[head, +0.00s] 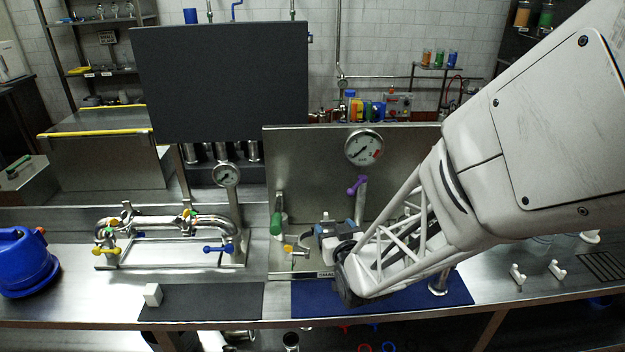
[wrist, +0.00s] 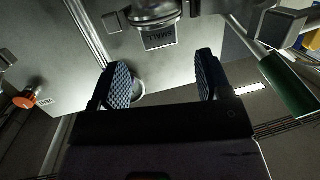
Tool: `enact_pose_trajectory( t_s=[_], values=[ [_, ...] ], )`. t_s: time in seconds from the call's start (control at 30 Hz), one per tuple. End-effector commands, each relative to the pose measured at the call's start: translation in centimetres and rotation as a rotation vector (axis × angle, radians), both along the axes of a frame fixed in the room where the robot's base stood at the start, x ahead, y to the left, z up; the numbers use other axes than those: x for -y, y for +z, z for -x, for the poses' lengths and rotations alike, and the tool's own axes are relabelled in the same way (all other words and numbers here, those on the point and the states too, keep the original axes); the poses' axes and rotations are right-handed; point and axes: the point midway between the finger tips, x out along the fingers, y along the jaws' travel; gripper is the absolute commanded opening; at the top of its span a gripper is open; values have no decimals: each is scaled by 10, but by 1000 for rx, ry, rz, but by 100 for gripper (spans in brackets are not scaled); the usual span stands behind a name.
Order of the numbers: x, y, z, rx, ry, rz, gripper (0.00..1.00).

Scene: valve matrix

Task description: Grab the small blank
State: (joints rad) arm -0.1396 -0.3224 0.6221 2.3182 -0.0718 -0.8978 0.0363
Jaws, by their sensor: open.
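My gripper (wrist: 163,80) is open in the wrist view, its two ridged finger pads apart. A round metal piece (wrist: 138,88) shows beyond them, partly behind the left finger; it may be the small blank, but I cannot tell for sure. A dark label plate (wrist: 160,37), which seems to read SMALL, sits beneath a round metal fitting (wrist: 152,12). Nothing is visibly held. In the head view my gripper (head: 346,280) is dark, near the left part of the blue mat (head: 310,301); its fingertips and what lies under it are hard to make out.
A steel panel with a gauge (head: 364,148) stands behind my gripper. A green handle (head: 276,222) is left of it and also shows in the wrist view (wrist: 288,85). A pipe rig (head: 160,222) stands farther left. A white block (head: 152,294) sits on a dark mat (head: 215,302).

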Motion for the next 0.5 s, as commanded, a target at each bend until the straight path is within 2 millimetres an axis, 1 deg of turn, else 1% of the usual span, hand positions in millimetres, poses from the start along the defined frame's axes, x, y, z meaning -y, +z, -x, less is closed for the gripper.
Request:
enact_pose_trajectory(
  t_s=[0.17, 0.5],
  values=[
    [-2, -2, -8, -1, 0, 0, 71],
    [-9, -6, -35, 0, 0, 0, 71]
  ],
)
